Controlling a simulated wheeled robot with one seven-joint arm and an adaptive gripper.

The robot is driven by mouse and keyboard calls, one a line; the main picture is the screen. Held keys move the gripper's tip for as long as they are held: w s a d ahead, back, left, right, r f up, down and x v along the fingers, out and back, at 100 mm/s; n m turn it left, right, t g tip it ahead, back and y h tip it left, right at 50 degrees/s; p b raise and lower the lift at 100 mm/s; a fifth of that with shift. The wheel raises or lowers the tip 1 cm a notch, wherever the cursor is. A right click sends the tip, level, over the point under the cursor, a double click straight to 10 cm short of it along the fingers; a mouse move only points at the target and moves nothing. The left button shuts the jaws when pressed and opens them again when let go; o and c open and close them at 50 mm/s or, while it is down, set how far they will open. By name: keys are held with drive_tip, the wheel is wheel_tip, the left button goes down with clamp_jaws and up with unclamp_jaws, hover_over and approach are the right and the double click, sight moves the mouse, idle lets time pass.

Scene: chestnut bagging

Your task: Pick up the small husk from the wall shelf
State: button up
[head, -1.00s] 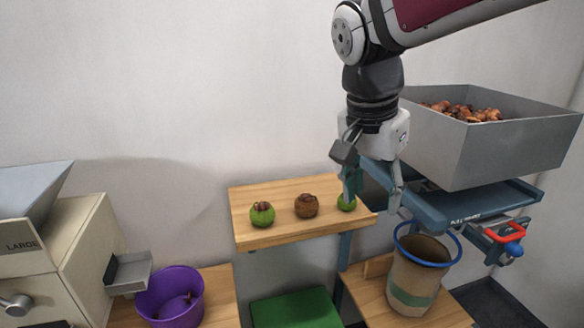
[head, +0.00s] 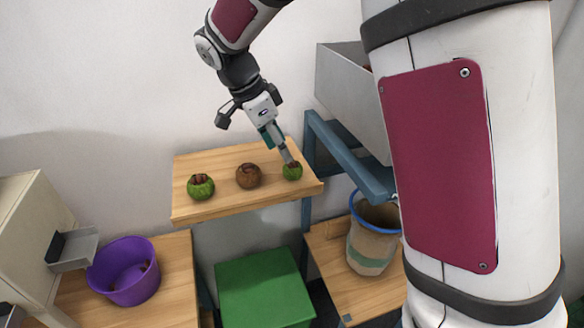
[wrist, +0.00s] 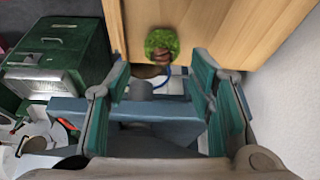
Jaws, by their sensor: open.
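Three husks sit in a row on the wooden wall shelf (head: 222,166). The smallest-looking is the green husk (head: 292,172) at the right end, with a brown top. In the wrist view this green husk (wrist: 161,40) lies on the shelf near its edge, just beyond the fingertips and roughly centred between them. My gripper (head: 281,152) is open and empty, just above and beside this husk. In the wrist view my gripper (wrist: 160,78) shows its teal finger pads spread wide. I cannot tell whether a finger touches the husk.
A brown husk (head: 248,176) and a larger green husk (head: 200,187) sit to the left on the shelf. A blue frame with a grey hopper (head: 345,88) stands to the right. Below are a blue-rimmed sack (head: 368,250), a green box (head: 262,290) and a purple bucket (head: 125,272).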

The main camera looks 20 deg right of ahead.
sight(289, 164)
drive_tip(key=shift+p+x, duration=0.65)
drive_tip(key=shift+x, duration=3.05)
drive_tip(key=shift+w+a, duration=0.1)
drive_tip(key=shift+a, duration=0.05)
drive_tip(key=c, duration=0.8)
